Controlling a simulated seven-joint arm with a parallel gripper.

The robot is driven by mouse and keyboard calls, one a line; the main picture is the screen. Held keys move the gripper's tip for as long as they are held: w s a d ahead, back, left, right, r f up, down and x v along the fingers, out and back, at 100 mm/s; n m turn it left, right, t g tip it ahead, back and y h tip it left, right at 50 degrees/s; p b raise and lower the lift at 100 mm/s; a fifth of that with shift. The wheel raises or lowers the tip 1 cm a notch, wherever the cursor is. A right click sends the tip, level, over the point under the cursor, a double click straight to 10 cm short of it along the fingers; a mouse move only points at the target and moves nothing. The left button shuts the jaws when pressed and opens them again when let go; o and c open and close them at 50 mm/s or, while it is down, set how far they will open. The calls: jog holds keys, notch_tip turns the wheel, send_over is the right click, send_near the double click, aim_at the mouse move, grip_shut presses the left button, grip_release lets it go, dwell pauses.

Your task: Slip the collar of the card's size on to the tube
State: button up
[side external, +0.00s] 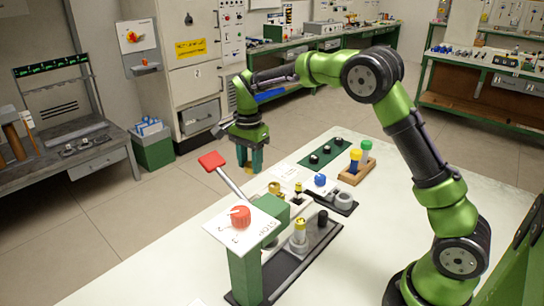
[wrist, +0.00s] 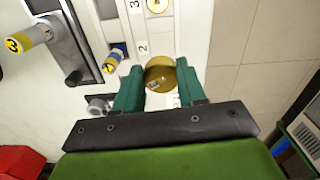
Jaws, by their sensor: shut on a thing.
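My gripper (side external: 250,163) is raised over the far left edge of the white table, its green fingers pointing down. In the wrist view my gripper (wrist: 158,90) is shut on a round brass piece (wrist: 160,72), which looks like a collar; its bore is hard to make out. An upright pale post with a yellow band (side external: 299,232), which looks like the tube, stands on a dark base nearer the camera. It is apart from the gripper. Printed numbers 2 (wrist: 143,48) and 3 (wrist: 137,4) show beside the brass pieces. I cannot tell which card gives the size.
A green stand bears a white plate with a red knob (side external: 240,215); a red-ended lever (side external: 212,161) rises behind it. Brass pieces (side external: 275,188), a blue piece (side external: 320,180) and a grey ring (side external: 343,198) stand near the middle. A wooden block (side external: 355,174) holds yellow and green cylinders.

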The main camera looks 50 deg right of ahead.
jog(key=s+a+r, duration=0.4)
jog(key=s+r, duration=0.1)
jog(key=s, duration=0.3)
send_over(299, 222)
jog(key=shift+f, duration=3.2)
jog(key=shift+f, duration=0.75)
jog(key=o, duration=1.4)
jog(key=shift+o, duration=0.2)
